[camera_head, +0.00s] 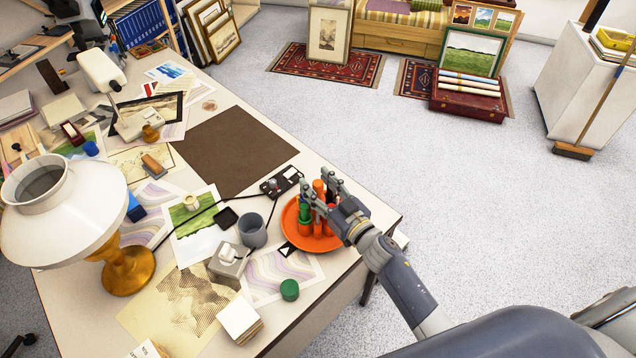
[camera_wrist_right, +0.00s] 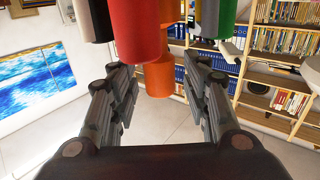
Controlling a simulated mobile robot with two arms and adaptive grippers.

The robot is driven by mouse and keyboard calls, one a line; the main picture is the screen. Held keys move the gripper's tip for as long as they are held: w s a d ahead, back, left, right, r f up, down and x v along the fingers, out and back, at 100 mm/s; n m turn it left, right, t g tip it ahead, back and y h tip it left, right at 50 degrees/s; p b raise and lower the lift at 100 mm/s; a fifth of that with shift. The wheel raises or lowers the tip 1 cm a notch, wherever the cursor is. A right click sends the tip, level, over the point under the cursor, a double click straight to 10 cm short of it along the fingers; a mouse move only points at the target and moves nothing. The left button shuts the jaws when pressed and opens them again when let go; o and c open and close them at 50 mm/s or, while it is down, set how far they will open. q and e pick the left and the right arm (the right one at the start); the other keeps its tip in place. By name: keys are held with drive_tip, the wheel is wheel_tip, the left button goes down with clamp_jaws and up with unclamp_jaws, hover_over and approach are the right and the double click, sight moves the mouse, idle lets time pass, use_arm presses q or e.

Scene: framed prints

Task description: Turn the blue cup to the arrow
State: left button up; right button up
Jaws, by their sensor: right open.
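A round orange tray (camera_head: 291,222) sits near the table's right edge, with several upright coloured cylinders on it. A green cup (camera_head: 305,222) stands at its left. A black triangular arrow (camera_head: 287,248) on a white patch lies by its lower left edge. My right gripper (camera_head: 319,187) is open over the tray, its fingers among the cylinders. In the right wrist view an orange cylinder (camera_wrist_right: 159,76) shows between the fingers, with a red cup (camera_wrist_right: 135,22) and a green cup (camera_wrist_right: 228,38) near. I cannot clearly make out a blue cup on the tray. My left gripper is out of view.
A grey mug (camera_head: 252,231), a grey box (camera_head: 230,262) and a green lid-like cylinder (camera_head: 289,290) stand close to the tray. A black device (camera_head: 281,182) with a cable lies behind it. A white lamp (camera_head: 65,210) stands left. The brown mat (camera_head: 235,150) is clear.

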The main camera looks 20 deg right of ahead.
drive_tip(key=shift+w, duration=0.1)
clamp_jaws()
drive_tip(key=shift+f+n+g+y, duration=0.1)
drive_tip(key=shift+n+g+y, duration=0.5)
drive_tip(key=shift+n+y, duration=0.5)
